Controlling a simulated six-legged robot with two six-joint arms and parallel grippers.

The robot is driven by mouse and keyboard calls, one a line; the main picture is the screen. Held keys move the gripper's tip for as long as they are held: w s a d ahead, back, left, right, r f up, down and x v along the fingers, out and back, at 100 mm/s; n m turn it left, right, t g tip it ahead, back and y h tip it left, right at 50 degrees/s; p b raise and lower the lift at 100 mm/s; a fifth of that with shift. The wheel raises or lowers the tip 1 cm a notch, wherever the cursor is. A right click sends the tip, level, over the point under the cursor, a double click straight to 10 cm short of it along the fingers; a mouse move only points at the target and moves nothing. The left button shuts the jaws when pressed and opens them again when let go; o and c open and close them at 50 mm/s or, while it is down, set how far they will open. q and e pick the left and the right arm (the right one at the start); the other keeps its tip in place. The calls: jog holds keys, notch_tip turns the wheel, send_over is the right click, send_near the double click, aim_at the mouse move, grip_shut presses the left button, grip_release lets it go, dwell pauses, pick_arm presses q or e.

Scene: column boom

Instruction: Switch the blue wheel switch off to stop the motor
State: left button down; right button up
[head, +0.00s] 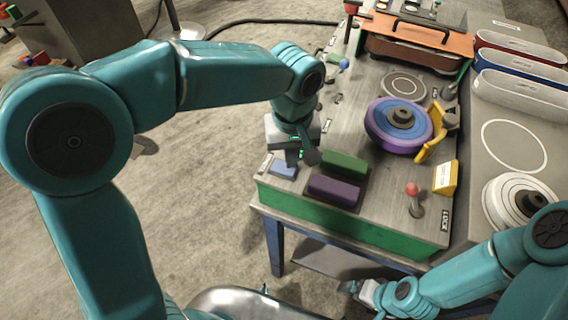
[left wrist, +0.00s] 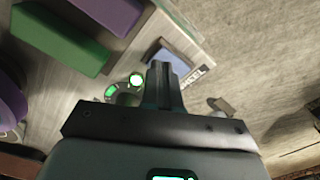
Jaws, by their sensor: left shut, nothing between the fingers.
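The blue wheel switch (head: 284,169) is a small blue block near the bench's front left corner, with a label beside it. In the left wrist view the blue switch (left wrist: 178,60) lies just beyond my fingertips, beside a label reading "WHEEL", and is partly hidden by them. My left gripper (head: 298,160) is shut and empty, right above or at the switch; I cannot tell if it touches. Its closed fingers (left wrist: 162,70) also show in the wrist view. I cannot tell which way the switch is tipped. My right gripper (head: 358,289) is low at the bench's front, its jaws unclear.
A green block (head: 346,162) and purple block (head: 334,190) lie right of the switch. Green lights (left wrist: 136,80) glow beside it. A blue-purple wheel (head: 384,127), yellow guard (head: 431,146) and red-knobbed lever (head: 412,190) stand farther right. Grey bench surface (head: 385,215) is bare at front.

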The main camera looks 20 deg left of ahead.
pick_arm(q)
jog(key=shift+f+b, duration=0.8)
jog(key=shift+f, duration=0.15)
dwell(0.8)
jog(key=shift+r, duration=0.1)
notch_tip(320, 180, up, 7)
jog(key=p, duration=0.6)
dwell(0.4)
jog(key=shift+s, duration=0.1)
